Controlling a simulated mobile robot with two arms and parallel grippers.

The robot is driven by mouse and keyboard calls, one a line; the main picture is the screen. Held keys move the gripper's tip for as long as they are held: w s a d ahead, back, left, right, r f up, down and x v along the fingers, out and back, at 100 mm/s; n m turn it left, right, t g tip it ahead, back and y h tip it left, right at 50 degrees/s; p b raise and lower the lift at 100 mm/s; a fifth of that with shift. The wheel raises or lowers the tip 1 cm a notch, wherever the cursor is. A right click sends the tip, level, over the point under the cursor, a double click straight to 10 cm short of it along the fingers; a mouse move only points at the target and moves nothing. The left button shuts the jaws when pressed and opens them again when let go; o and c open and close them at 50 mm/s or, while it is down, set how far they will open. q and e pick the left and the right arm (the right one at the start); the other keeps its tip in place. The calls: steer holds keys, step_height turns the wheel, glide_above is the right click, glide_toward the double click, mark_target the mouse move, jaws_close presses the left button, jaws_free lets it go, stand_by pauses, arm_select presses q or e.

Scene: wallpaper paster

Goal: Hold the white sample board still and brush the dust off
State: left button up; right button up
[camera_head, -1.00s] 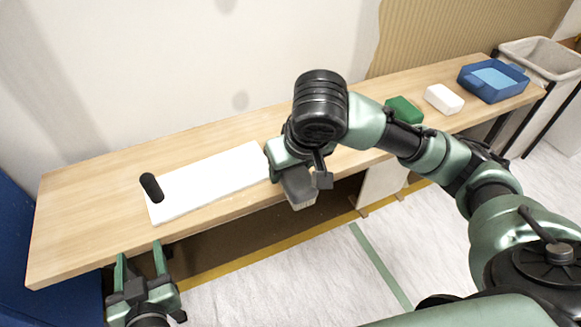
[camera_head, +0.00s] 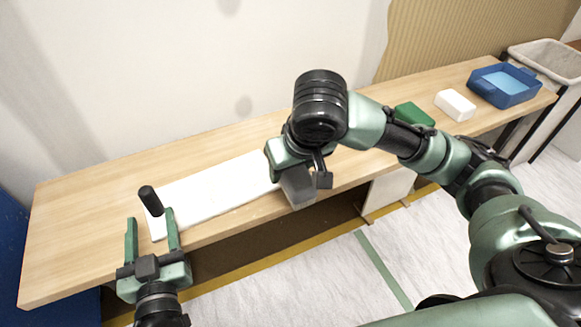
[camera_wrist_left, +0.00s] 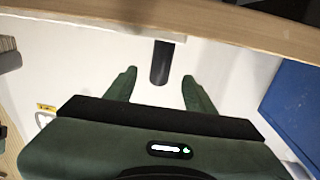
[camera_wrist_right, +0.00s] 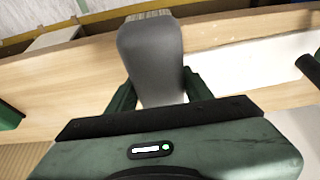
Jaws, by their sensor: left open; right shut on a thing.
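The white sample board (camera_head: 211,197) lies flat on the wooden table, with a black upright handle (camera_head: 151,200) at its left end. My left gripper (camera_head: 152,230) is open at the table's front edge. In the left wrist view the handle (camera_wrist_left: 161,64) shows between and beyond the open fingers (camera_wrist_left: 156,88). My right gripper (camera_head: 296,165) is shut on a grey brush (camera_head: 297,187), near the board's right end. The brush (camera_wrist_right: 152,62) also shows in the right wrist view, with pale bristles at its far end. I cannot make out dust on the board.
The wooden table (camera_head: 90,215) runs along the wall. To the right on it are a green block (camera_head: 414,114), a white block (camera_head: 455,104) and a blue tray (camera_head: 505,86). A grey bin (camera_head: 548,58) stands beyond the table's right end. The table's left part is clear.

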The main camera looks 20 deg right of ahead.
mark_target(150, 204)
arm_select(q)
steer(key=w, duration=0.3)
steer(key=w+p, duration=0.1)
steer(key=w, duration=0.2)
steer(key=w+p, duration=0.1)
steer(key=w, duration=0.2)
steer(key=shift+w+d, duration=0.35)
steer(key=shift+w, duration=0.05)
arm_select(e)
step_height(150, 204, up, 2)
steer(key=shift+r, duration=0.2)
arm_select(q)
jaws_close()
stand_by(1.0)
jaws_free()
steer(key=shift+s, duration=0.1)
steer(key=shift+s, duration=0.85)
arm_select(e)
steer(key=shift+f, duration=0.15)
